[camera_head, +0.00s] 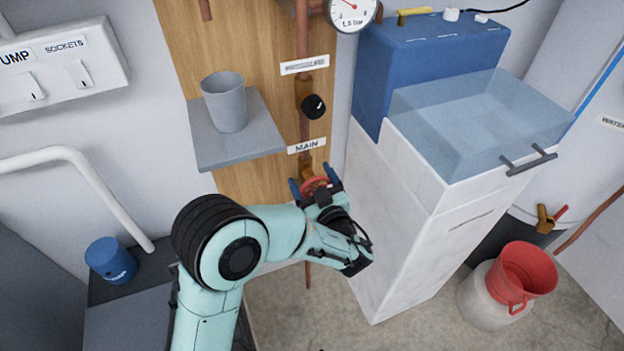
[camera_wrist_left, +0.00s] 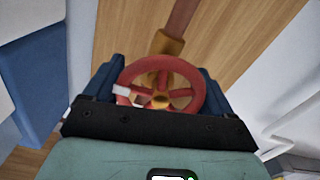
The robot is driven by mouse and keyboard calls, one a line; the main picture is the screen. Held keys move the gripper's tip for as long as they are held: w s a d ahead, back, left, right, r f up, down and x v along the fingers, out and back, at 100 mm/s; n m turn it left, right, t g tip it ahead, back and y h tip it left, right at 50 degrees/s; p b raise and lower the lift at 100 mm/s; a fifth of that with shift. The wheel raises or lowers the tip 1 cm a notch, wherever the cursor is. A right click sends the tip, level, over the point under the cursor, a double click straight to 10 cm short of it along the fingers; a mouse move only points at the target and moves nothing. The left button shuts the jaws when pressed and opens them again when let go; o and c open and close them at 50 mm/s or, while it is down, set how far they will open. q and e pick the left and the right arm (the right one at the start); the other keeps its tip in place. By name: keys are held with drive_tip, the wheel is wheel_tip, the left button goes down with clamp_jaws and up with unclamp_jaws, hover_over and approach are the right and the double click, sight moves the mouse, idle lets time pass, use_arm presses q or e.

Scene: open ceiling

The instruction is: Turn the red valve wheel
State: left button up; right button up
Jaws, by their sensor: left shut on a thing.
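The red valve wheel (camera_head: 316,184) sits on the copper pipe just below the MAIN label, mostly hidden behind my left gripper in the head view. My left gripper (camera_head: 314,180) is at the wheel with one blue finger on each side. In the left wrist view the red wheel (camera_wrist_left: 160,88) is between the two blue fingers of my left gripper (camera_wrist_left: 160,88), which are shut on its rim. The brass valve body (camera_wrist_left: 165,45) shows behind the wheel. My right gripper is not in view.
A grey shelf (camera_head: 240,143) with a grey cup (camera_head: 225,102) is left of the pipe. A white cabinet (camera_head: 400,220) with a clear basin stands close on the right. A black knob (camera_head: 314,106) and a gauge (camera_head: 352,10) are above. A red bucket (camera_head: 524,272) is at lower right.

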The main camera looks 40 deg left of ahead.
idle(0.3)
use_arm(q)
drive_tip(key=o, duration=0.9)
drive_tip(key=shift+c, duration=0.2)
drive_tip(key=shift+d, duration=0.1)
drive_tip(key=p+v, duration=0.1)
drive_tip(key=v, duration=1.2)
drive_tip(key=shift+s+p, duration=0.2)
drive_tip(key=shift+p, duration=0.1)
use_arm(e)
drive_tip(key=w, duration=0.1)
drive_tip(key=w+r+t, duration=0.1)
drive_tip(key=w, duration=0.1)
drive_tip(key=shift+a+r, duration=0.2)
